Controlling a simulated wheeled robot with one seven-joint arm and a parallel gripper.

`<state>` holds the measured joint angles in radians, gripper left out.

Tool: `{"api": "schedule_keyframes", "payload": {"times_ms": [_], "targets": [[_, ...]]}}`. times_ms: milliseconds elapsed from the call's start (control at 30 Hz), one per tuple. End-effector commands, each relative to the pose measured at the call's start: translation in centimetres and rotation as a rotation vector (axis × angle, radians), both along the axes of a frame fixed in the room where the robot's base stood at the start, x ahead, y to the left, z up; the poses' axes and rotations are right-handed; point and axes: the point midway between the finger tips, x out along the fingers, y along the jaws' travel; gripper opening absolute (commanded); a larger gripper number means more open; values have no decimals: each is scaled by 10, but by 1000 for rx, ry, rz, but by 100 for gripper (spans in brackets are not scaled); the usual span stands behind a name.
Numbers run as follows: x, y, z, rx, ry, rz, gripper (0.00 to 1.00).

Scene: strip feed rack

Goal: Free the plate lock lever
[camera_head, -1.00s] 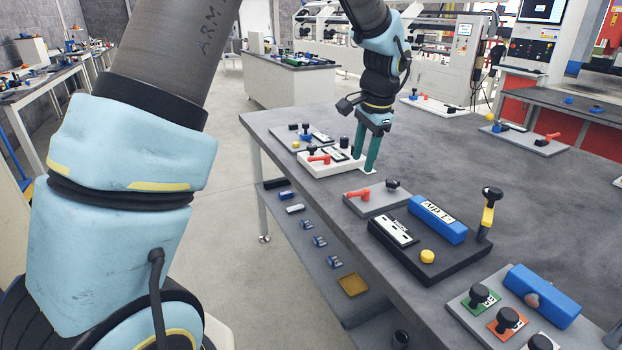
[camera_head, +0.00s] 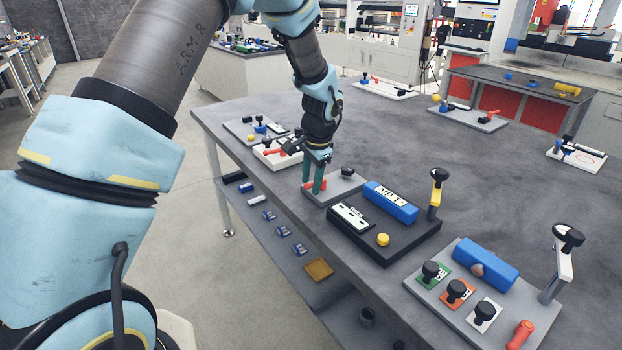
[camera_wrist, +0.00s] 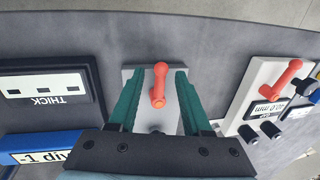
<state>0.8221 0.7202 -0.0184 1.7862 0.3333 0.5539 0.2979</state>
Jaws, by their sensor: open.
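A red lever (camera_wrist: 159,84) stands on a small grey plate (camera_wrist: 147,112). In the wrist view it lies between the two teal fingers of my gripper (camera_wrist: 160,73), which are spread apart, with a gap showing on both sides of it. In the head view my gripper (camera_head: 313,187) points down over the left part of the grey plate (camera_head: 345,183); its fingers partly hide the red lever there. A black knob (camera_head: 348,172) stands on the same plate. I cannot tell from the pictures whether this is the plate lock lever; no label shows on it.
A white plate with another red lever (camera_wrist: 275,88) lies right of my gripper in the wrist view. A black base (camera_head: 390,245) carries a blue block (camera_head: 391,202), a yellow button (camera_head: 383,240) and a yellow-stemmed handle (camera_head: 436,195).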

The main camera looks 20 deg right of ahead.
Motion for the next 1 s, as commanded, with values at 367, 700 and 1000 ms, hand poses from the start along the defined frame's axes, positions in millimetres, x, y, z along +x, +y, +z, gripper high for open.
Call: {"api": "schedule_keyframes", "payload": {"times_ms": [367,700,1000], "targets": [[0,0,0,0,0,1,23],[0,0,1,0,0,0,0],[0,0,0,0,0,2,0]]}}
